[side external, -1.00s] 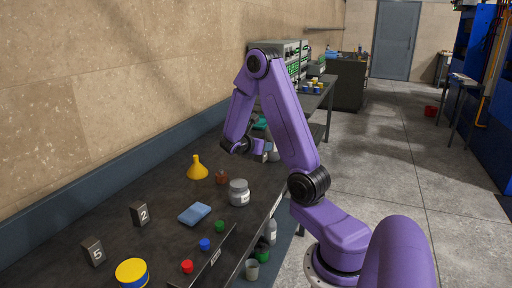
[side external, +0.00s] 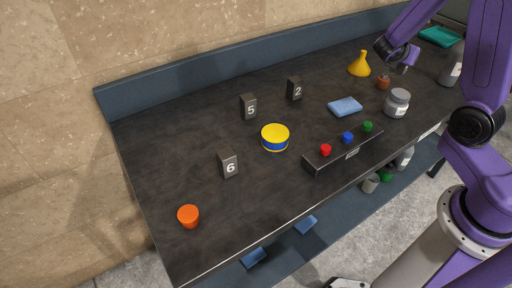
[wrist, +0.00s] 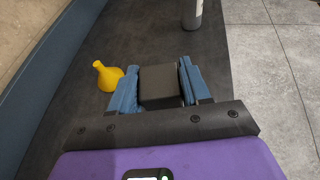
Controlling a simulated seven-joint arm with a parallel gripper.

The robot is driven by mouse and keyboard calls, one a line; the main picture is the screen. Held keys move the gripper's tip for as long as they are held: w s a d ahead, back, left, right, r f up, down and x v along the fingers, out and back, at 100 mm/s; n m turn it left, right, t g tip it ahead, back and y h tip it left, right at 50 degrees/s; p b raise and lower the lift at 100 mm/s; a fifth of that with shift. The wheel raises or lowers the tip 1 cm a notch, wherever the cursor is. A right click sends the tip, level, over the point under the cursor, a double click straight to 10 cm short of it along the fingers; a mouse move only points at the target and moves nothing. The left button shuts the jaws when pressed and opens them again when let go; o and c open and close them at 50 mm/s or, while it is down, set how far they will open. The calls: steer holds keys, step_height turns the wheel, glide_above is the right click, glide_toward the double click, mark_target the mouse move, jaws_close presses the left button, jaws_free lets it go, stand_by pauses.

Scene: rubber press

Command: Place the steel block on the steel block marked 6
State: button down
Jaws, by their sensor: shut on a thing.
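My gripper (wrist: 158,82) is shut on a dark grey steel block (wrist: 160,88), which sits between its blue fingers in the wrist view. In the side view my gripper (side external: 401,68) is at the upper right, above the bench's far part; the held block is too small to make out there. The steel block marked 6 (side external: 229,165) stands upright on the bench, left of centre, with its top free. My gripper is far to the right of it. The steel block marked 5 (side external: 249,107) and the steel block marked 2 (side external: 294,89) stand behind it.
A yellow-blue tin (side external: 275,138) stands right of block 6, and an orange cup (side external: 188,216) at front left. A button panel (side external: 343,151), blue sponge (side external: 345,107), grey jar (side external: 396,103), brown object (side external: 383,82) and yellow funnel (side external: 359,64) lie towards my gripper. Bench around block 6 is clear.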

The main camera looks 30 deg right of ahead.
steer(key=w+a+r+n+t+y, duration=0.2)
steer(key=a+n+t, duration=0.2)
steer(key=a, duration=0.8)
steer(key=w+a+r+n+t+y, duration=0.1)
steer(key=w+a+n+t+y, duration=0.15)
steer(key=a, duration=0.95)
steer(key=s+a+r+n+t+y, duration=0.15)
steer(key=s+a+n+y, duration=0.3)
steer(key=a, duration=0.65)
steer(key=s+a+r+n+t+y, duration=0.1)
steer(key=s+a+n+t+y, duration=0.4)
steer(key=a, duration=0.7)
steer(key=g, duration=0.2)
glide_above(225, 152)
steer(key=shift+m+h, duration=0.3)
steer(key=shift+h, duration=0.1)
steer(key=shift+s+f, duration=0.1)
steer(key=shift+f, duration=6.35)
steer(key=shift+f, duration=0.1)
